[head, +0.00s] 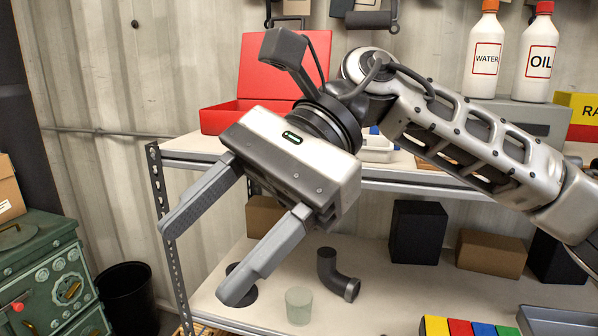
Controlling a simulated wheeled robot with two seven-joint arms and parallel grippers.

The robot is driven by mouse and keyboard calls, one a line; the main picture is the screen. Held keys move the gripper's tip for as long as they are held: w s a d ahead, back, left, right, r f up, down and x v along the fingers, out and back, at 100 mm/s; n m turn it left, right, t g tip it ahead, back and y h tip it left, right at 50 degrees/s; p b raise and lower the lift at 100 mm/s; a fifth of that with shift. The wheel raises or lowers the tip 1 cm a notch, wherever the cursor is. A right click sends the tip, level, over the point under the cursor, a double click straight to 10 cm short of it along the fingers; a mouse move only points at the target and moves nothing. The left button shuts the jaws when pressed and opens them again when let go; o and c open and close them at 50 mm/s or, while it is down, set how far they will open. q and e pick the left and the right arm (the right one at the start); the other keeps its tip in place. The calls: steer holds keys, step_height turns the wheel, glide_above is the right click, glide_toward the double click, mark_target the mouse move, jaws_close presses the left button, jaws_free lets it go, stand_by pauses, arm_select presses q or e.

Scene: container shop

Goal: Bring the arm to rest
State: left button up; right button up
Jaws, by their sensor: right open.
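My right arm comes in from the right side of the head view. Its right gripper (203,251) hangs in front of the shelf unit, with its fingers pointing down and to the left. The two fingers are wide apart and nothing is between them. The gripper body hides part of the upper shelf and its front edge. My left gripper does not show.
A shelf unit (385,183) stands behind the arm. Its upper shelf holds an open red box (274,65), a water bottle (485,58) and an oil bottle (536,60). Its lower shelf holds a grey pipe elbow (333,276), a cup (299,305) and black box (417,232).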

steer(key=w+d+f+n+t+y, duration=0.3)
steer(key=w+f+n+t+y, duration=0.3)
steer(key=n+t, duration=0.75)
steer(key=w+d+f+n+t+y, duration=0.2)
steer(key=w+f+n+t+y, duration=0.2)
steer(key=w+f+n+t, duration=0.65)
steer(key=s+d+f+m+h, duration=0.2)
steer(key=d+f+m+h, duration=0.2)
steer(key=f+h, duration=0.25)
steer(key=s+d+f+m+h, duration=0.3)
steer(key=d+f+m+h, duration=0.15)
steer(key=f, duration=0.25)
steer(key=s+d+f+m+g+h, duration=0.2)
steer(key=s+d+f+m+g, duration=0.1)
steer(key=s+f, duration=0.3)
steer(key=s+d+f+m+g+h, duration=0.2)
steer(key=s+f, duration=0.5)
steer(key=f, duration=0.4)
steer(key=shift+s+d+m+g+h, duration=0.15)
steer(key=shift+d+m+g+h, duration=0.3)
steer(key=shift+d+m, duration=0.5)
